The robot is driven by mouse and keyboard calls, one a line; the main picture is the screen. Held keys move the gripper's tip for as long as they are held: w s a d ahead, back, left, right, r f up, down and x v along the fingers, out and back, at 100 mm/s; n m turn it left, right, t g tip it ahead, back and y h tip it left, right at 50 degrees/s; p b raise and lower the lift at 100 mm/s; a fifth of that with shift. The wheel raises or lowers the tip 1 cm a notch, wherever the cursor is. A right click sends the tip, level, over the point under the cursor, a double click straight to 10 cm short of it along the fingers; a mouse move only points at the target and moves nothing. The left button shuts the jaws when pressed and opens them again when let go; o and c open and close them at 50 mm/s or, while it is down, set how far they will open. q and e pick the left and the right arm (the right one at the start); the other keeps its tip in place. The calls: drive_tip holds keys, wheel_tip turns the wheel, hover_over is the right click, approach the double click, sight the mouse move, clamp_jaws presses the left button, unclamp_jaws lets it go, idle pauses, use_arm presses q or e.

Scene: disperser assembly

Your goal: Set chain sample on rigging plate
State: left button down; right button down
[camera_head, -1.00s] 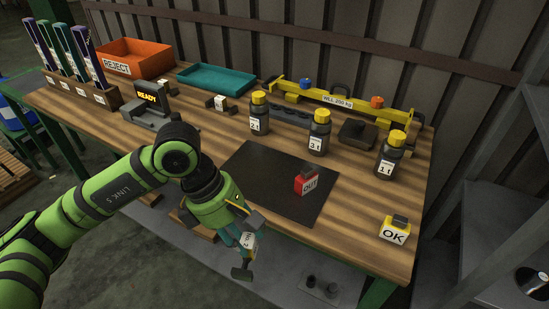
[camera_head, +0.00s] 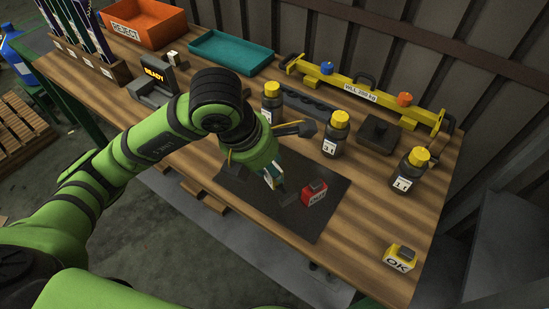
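My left arm is green and comes in from the left. Its gripper (camera_head: 270,165) is above the black mat (camera_head: 318,225) on the wooden table. A small piece with a white label (camera_head: 273,177) shows at the gripper's end; its text is unreadable here, and I cannot tell if it is held or part of the gripper. A dark finger-like part (camera_head: 297,129) sticks out to the right. The finger gap is unclear. No chain links can be made out, and no plate is marked as the rigging plate. My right gripper is not in view.
A red labelled block (camera_head: 314,193) stands on the mat close right of the gripper. Bottles with yellow caps (camera_head: 335,133) stand behind. A yellow beam (camera_head: 365,94) lies at the back. An OK block (camera_head: 400,257) sits front right.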

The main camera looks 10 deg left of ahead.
use_arm(q)
drive_tip(key=w+a+f+p, duration=0.1)
drive_tip(key=w+f, duration=0.2)
drive_tip(key=w+a+f+p, duration=0.1)
drive_tip(key=w+a+f, duration=0.1)
drive_tip(key=w+f, duration=0.1)
drive_tip(key=w+a+f+p, duration=0.1)
drive_tip(key=w+f+p, duration=0.1)
drive_tip(key=w+f, duration=0.1)
drive_tip(key=shift+a+f, duration=0.2)
drive_tip(key=shift+a, duration=0.2)
drive_tip(key=shift+w+f, duration=0.1)
drive_tip(key=shift+f, duration=0.25)
drive_tip(key=c, duration=0.8)
unclamp_jaws()
drive_tip(key=b+v, duration=0.2)
drive_tip(key=v, duration=1)
